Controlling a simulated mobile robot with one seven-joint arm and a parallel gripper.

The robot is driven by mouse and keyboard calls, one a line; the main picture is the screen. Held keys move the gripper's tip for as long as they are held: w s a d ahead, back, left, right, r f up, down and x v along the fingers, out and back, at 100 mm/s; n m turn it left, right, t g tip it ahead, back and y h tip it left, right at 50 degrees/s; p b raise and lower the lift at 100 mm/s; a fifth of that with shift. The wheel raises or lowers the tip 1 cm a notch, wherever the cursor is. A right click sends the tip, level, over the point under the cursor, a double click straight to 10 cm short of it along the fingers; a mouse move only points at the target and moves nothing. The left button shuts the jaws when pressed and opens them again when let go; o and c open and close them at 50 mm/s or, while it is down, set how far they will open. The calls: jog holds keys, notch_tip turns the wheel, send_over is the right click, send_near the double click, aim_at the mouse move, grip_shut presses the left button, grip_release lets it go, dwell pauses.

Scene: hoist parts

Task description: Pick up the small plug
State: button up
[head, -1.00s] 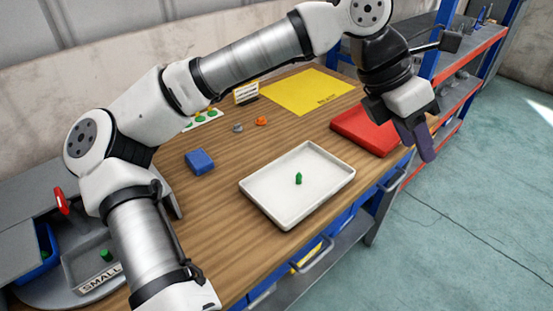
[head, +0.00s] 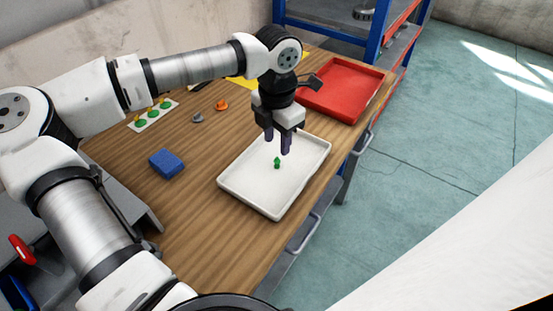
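A small green plug (head: 277,162) stands in the white tray (head: 248,194) on the wooden table. My gripper (head: 277,147) points down just above and behind the plug in the picture. Its two dark purple fingers are apart, with a gap between them and nothing seen in it. The plug shows just below the fingertips and looks clear of them. How high the fingertips are above the tray is hard to tell.
A red tray (head: 345,92) lies behind and right of the white tray. A blue block (head: 167,164), an orange piece (head: 221,104), a grey piece (head: 197,118) and a white card with green pieces (head: 153,117) lie to the left. Bare tabletop surrounds the block.

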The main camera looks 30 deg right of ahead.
aim_at(277, 162)
jog(key=shift+s+f+p, duration=0.1)
jog(key=shift+f+p, duration=1.05)
jog(key=shift+f, duration=1.95)
grip_shut()
